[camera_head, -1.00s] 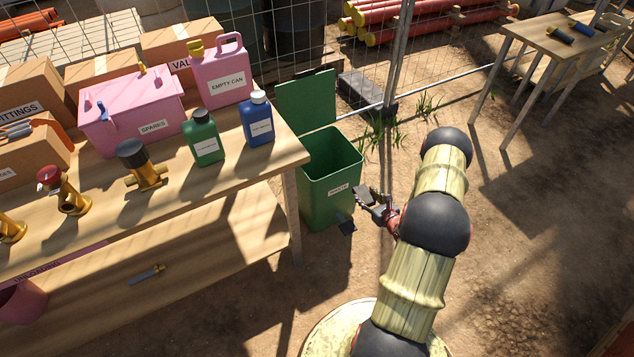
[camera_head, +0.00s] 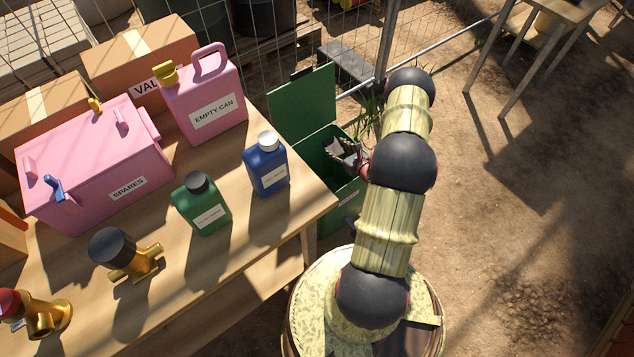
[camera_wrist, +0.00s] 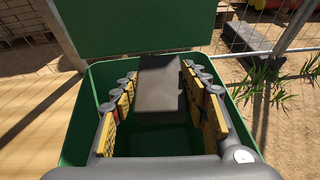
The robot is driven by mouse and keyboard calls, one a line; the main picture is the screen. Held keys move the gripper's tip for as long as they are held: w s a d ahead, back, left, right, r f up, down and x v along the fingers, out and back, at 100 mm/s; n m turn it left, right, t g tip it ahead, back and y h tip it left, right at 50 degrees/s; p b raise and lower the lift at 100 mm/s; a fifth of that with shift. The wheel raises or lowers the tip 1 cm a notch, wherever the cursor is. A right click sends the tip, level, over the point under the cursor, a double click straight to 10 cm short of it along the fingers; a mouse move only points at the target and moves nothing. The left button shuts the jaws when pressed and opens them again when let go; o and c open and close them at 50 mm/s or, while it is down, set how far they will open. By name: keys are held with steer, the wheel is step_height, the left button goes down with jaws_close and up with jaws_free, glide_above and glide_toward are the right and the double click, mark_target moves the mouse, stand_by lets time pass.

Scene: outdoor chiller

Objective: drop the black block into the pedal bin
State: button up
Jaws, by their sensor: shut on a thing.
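The green pedal bin (camera_head: 338,196) stands on the ground just beyond the table's right end. Its lid (camera_head: 303,103) is up. My gripper (camera_head: 345,152) is over the bin's mouth. In the wrist view the black block (camera_wrist: 160,88) is between the fingers of my gripper (camera_wrist: 160,100), which is shut on it. The bin's rim (camera_wrist: 88,85) surrounds the block and fingers in that view, and the dark inside of the bin shows below them. The block's lower end is hard to make out.
The wooden table (camera_head: 240,228) holds a blue bottle (camera_head: 268,170), a green bottle (camera_head: 205,208), a pink can (camera_head: 208,100), a pink spares box (camera_head: 95,170) and brass valves (camera_head: 128,258). A mesh fence (camera_head: 290,40) stands behind the bin.

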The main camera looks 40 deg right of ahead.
steer(key=shift+w+f, duration=0.2)
steer(key=shift+w, duration=0.1)
step_height(320, 180, down, 6)
steer(key=b, duration=0.3)
steer(key=shift+r+b, duration=0.25)
steer(key=shift+b, duration=0.1)
steer(key=o, duration=1.4)
steer(key=shift+c, duration=0.2)
steer(key=shift+s, duration=0.15)
steer(key=v, duration=1.1)
steer(key=shift+s+a+r, duration=0.1)
steer(key=shift+s+r, duration=0.1)
steer(key=shift+s, duration=0.15)
